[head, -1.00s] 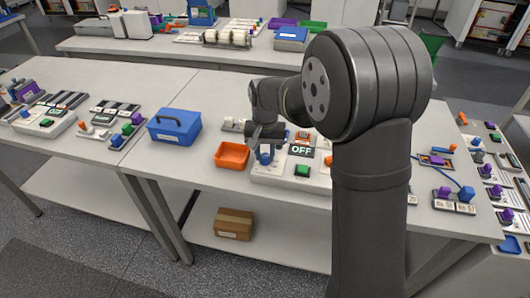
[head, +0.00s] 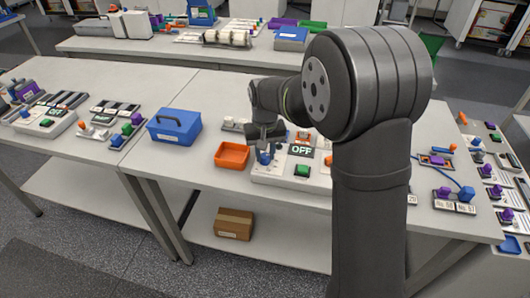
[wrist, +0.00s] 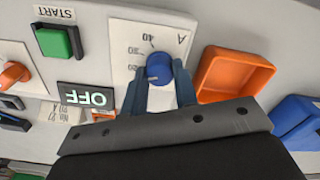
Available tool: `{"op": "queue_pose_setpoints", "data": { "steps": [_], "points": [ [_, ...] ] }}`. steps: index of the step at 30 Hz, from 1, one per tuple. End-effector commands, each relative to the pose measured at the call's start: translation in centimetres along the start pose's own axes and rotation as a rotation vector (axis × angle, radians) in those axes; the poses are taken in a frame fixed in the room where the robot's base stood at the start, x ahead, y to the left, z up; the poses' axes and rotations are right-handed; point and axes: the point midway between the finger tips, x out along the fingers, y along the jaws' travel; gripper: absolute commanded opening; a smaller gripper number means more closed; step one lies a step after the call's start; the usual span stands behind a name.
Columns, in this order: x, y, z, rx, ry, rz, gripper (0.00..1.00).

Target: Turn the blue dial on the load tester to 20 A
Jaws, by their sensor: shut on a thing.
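The load tester (head: 283,178) is a white box near the front of the bench, beneath my gripper. Its blue dial (wrist: 158,68) sits on a white scale plate (wrist: 130,45) marked A, with 40 and smaller numbers, seen upside down in the wrist view. My gripper (wrist: 159,84) is shut on the dial, one finger on each side. It also shows in the head view (head: 266,153), pointing down at the dial, which it partly hides. I cannot tell for certain which number the dial points to. The display (wrist: 88,96) reads OFF.
A green START button (wrist: 57,41) and an orange knob (wrist: 13,73) are on the tester. An orange tray (head: 232,155) stands close beside it, with a blue box (head: 174,128) farther left. Bare bench lies in front of the tray.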

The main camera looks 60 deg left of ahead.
Motion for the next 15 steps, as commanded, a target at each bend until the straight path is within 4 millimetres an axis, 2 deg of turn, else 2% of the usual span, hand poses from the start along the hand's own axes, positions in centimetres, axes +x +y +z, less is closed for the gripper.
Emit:
{"op": "queue_pose_setpoints", "data": {
  "steps": [1,4,15],
  "points": [
    [-0.14,0.0,-0.11,0.0,0.004,0.0,0.3],
    [-0.12,0.0,-0.09,0.0,0.004,0.0,0.48],
    [-0.62,-0.01,-0.09,0.001,0.004,0.0,0.48]
  ]
}}
